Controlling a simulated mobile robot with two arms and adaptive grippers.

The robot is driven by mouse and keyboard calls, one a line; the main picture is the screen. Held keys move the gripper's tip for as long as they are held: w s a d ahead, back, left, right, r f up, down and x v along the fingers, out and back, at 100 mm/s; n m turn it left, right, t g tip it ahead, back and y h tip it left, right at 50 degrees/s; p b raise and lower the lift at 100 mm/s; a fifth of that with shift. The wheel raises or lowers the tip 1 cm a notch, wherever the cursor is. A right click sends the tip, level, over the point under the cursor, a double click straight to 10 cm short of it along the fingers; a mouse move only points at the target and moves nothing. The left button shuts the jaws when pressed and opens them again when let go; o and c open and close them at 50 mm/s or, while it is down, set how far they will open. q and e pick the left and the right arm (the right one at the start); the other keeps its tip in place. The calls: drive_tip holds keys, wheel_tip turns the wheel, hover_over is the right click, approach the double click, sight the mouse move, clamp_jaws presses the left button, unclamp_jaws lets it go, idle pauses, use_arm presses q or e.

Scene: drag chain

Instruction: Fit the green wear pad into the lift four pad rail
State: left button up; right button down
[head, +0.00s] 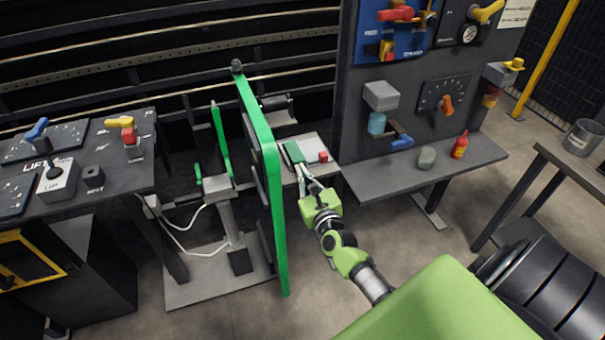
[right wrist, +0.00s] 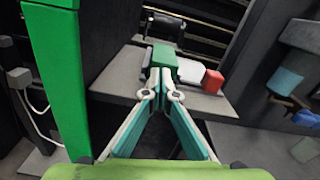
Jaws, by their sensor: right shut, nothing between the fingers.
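A dark green block, which looks like the wear pad (head: 293,152), lies on a grey shelf just right of a tall bright green upright (head: 267,150). It also shows in the right wrist view (right wrist: 163,55), straight ahead of the fingertips. My right gripper (head: 303,172) reaches in from the lower right. Its fingers meet at the tips in the right wrist view (right wrist: 162,88), shut and empty, at the near end of the block. I cannot tell whether they touch it. I cannot make out which part is the lift four pad rail. My left gripper is not in view.
A red cube (right wrist: 212,81) and a white block (right wrist: 190,70) sit right of the green block on the grey shelf (right wrist: 125,72). A console marked LIFT (head: 100,150) stands left. A control panel (head: 430,70) rises at right above a ledge with a red bottle (head: 460,146).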

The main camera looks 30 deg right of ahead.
drive_tip(key=shift+w+d+r, duration=0.1)
drive_tip(key=shift+r, duration=0.25)
drive_tip(key=shift+s+a+f, duration=0.2)
drive_tip(key=shift+s+f, duration=0.05)
drive_tip(key=shift+s, duration=0.25)
drive_tip(key=v, duration=1.3)
drive_tip(key=shift+w, duration=0.1)
